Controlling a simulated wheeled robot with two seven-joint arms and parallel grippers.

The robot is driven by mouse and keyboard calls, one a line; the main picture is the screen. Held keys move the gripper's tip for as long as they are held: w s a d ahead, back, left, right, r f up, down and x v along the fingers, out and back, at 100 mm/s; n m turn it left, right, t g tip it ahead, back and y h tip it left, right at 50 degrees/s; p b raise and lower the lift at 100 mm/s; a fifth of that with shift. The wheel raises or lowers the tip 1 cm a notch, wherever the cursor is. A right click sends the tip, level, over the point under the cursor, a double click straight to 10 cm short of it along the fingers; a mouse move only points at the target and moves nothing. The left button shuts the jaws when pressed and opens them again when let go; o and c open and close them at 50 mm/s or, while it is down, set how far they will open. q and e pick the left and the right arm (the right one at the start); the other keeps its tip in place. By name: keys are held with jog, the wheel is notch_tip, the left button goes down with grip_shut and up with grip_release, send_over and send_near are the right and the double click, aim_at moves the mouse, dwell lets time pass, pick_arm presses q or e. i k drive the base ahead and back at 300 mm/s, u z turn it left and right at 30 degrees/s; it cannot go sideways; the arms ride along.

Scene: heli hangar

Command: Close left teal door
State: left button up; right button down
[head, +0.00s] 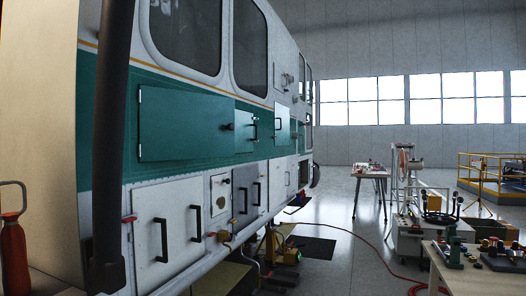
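The helicopter's side (215,180) fills the left half of the head view, with a teal band along it. A large teal door (185,125) lies on this band, with a dark knob (228,127) near its right edge. Its left edge shows small hinge-like marks. I cannot tell whether this door is flush or slightly ajar. Just right of it is a smaller teal panel (245,131) with a dark handle. Farther right is a pale panel (282,124) with a handle. Neither of my grippers is in view.
A thick black upright (112,130) stands close at the left. White lower doors (168,225) have black handles. An orange bottle-like object (14,255) is at lower left. Workbenches, a cart (418,235) and a red hose (365,243) are at right. Some floor between is clear.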

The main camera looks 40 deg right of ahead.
aim_at(173, 124)
jog(key=z, duration=0.95)
jog(key=i, duration=1.6)
jog(key=u, duration=0.4)
